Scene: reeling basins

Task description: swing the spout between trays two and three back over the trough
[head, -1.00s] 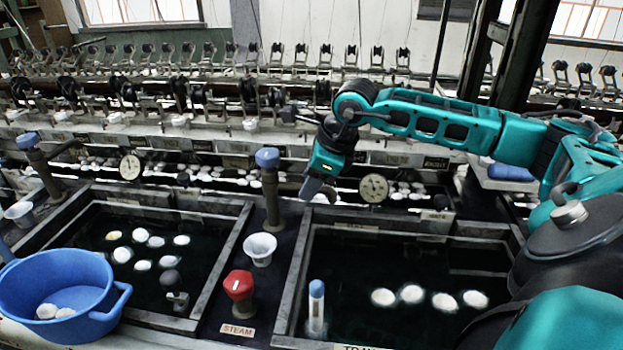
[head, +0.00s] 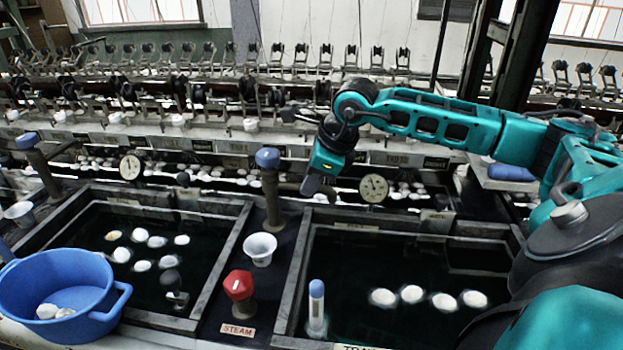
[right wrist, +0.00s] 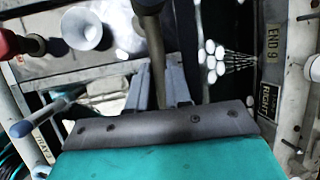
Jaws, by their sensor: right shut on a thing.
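The spout stands on a dark post with a blue cap (head: 267,158) between the two trays in the head view. Its pipe (head: 290,187) reaches from the post to the right, towards my right gripper (head: 312,188). In the right wrist view the dark pipe (right wrist: 152,50) runs between the two grey fingers of my right gripper (right wrist: 156,85), which is shut on it. The spout's outlet is hard to make out. The dark trough (head: 215,172) with white cocoons runs behind the trays. My left gripper is out of view.
The left tray (head: 226,262) and right tray (head: 292,285) hold dark water with white cocoons. A white funnel (head: 260,248), a red steam knob (head: 238,286) and a blue-capped tube (head: 316,305) stand near the post. A blue basin (head: 60,290) is at left.

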